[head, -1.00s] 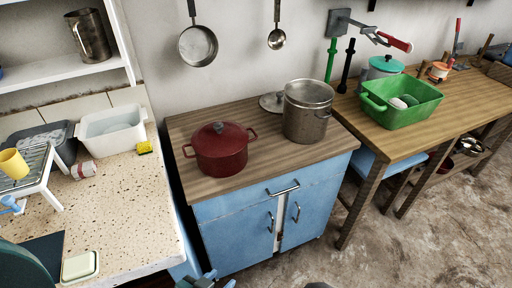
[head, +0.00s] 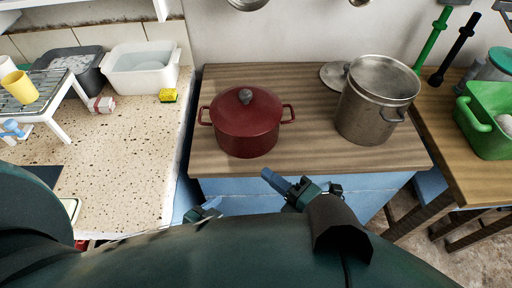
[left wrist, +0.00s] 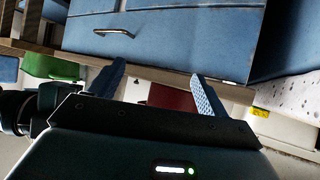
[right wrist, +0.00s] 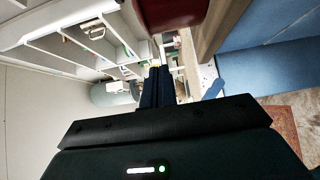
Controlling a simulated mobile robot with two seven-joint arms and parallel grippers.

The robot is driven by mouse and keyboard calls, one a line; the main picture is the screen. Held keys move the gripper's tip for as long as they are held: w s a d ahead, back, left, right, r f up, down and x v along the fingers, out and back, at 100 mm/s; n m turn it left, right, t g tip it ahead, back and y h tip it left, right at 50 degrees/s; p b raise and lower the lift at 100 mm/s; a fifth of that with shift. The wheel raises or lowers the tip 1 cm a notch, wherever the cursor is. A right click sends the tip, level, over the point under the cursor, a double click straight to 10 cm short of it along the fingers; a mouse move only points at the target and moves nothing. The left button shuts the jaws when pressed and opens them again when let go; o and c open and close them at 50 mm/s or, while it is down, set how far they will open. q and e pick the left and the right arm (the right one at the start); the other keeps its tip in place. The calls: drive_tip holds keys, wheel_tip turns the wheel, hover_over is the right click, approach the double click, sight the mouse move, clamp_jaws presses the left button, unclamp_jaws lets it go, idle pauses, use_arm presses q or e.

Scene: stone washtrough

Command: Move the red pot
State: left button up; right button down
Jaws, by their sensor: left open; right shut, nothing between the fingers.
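The red pot (head: 246,125), with its lid on and a handle on each side, stands upright on the wooden top of the blue cabinet (head: 352,194). It also shows partly in the left wrist view (left wrist: 170,98), and its side is at the top of the right wrist view (right wrist: 172,10). My right gripper (head: 269,175) is shut and empty, just in front of the pot at the counter's front edge, apart from it; its fingers are together in the right wrist view (right wrist: 158,70). My left gripper (head: 207,208) is lower, in front of the cabinet, partly hidden by my arm; its fingers are spread and empty in the left wrist view (left wrist: 158,70).
A grey metal pot (head: 375,105) stands right of the red pot, with a loose lid (head: 333,75) behind it. A speckled counter (head: 125,150) with a white basin (head: 142,70) and yellow sponge (head: 168,95) is at left. The wood left of the red pot is clear.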

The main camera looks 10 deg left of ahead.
sight(241, 139)
use_arm(q)
drive_tip(key=shift+s+a+f, duration=0.15)
drive_tip(key=shift+a+f, duration=0.15)
drive_tip(key=shift+a, duration=0.05)
use_arm(e)
drive_tip(key=shift+w+a, duration=1.35)
drive_tip(key=shift+w, duration=0.25)
drive_tip(key=shift+w+a, duration=1.35)
drive_tip(key=shift+w, duration=0.2)
